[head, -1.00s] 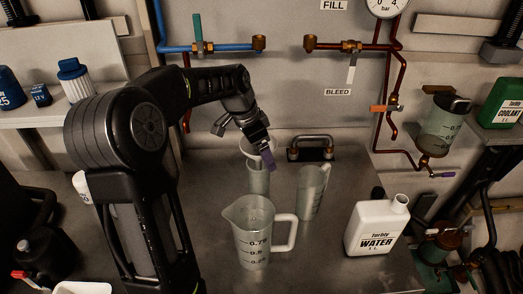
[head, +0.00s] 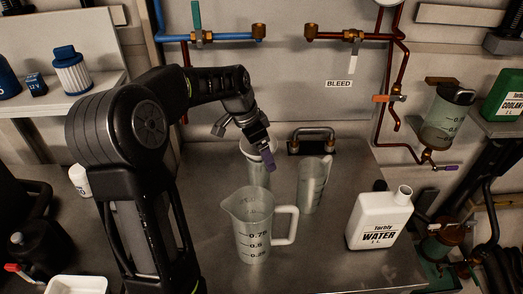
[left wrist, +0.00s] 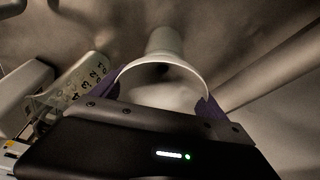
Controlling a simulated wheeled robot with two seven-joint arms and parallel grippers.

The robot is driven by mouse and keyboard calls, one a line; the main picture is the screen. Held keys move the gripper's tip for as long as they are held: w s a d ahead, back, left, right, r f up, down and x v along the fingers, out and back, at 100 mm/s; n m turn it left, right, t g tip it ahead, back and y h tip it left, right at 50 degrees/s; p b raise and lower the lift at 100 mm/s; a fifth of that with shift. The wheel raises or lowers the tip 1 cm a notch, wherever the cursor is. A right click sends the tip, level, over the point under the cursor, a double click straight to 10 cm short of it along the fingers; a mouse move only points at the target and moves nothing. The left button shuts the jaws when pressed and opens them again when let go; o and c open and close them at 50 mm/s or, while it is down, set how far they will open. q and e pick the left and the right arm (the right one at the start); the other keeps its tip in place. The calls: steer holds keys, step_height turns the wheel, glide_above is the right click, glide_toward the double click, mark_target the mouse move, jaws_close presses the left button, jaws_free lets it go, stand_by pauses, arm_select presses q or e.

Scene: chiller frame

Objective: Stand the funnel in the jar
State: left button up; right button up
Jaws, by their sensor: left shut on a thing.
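My left gripper (head: 262,150) is shut on the pale funnel (head: 256,144) at its rim, at the back of the bench. In the left wrist view the funnel's wide white rim (left wrist: 165,62) lies between the purple fingertips, with a pale tube shape beyond it. In the head view a translucent cylinder (head: 258,176), perhaps the jar, shows directly below the rim. I cannot tell whether the funnel's lower end is inside it. My right gripper is not in view.
A graduated jug (head: 252,230) with a handle stands in front, and another translucent jug (head: 312,185) stands to the right. A white water bottle (head: 378,222) is further right. A metal pipe loop (head: 312,135) stands behind. Bare bench (head: 325,250) lies between jug and bottle.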

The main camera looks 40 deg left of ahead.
arm_select(q)
steer(key=shift+f, duration=0.2)
steer(key=o, duration=1.3)
steer(key=shift+b+v, duration=0.3)
steer(key=shift+v, duration=3.6)
steer(key=shift+r, duration=0.1)
